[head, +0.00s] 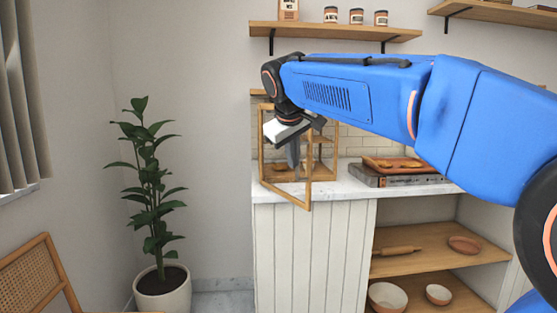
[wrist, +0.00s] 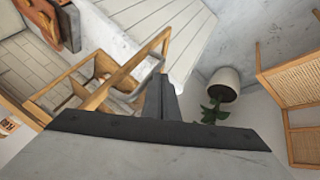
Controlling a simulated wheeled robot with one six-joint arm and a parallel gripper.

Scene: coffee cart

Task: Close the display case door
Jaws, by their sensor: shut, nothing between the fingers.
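The display case (head: 321,165) is a small wooden-framed case with shelves, standing on the left end of the counter. Its wooden-framed door (head: 284,195) stands open, its lower corner reaching out past the counter's front edge. The door's frame (wrist: 130,68) also shows in the wrist view, with a grey bar like a handle beside the fingers. My gripper (head: 294,165) points down at the door, its fingers shut and empty. In the wrist view the fingers (wrist: 160,98) are close to the door frame; I cannot tell whether they touch it.
A shelf with jars (head: 335,30) hangs above. A potted plant (head: 155,200) and a cane chair (head: 35,270) stand left. Open floor lies between plant and counter.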

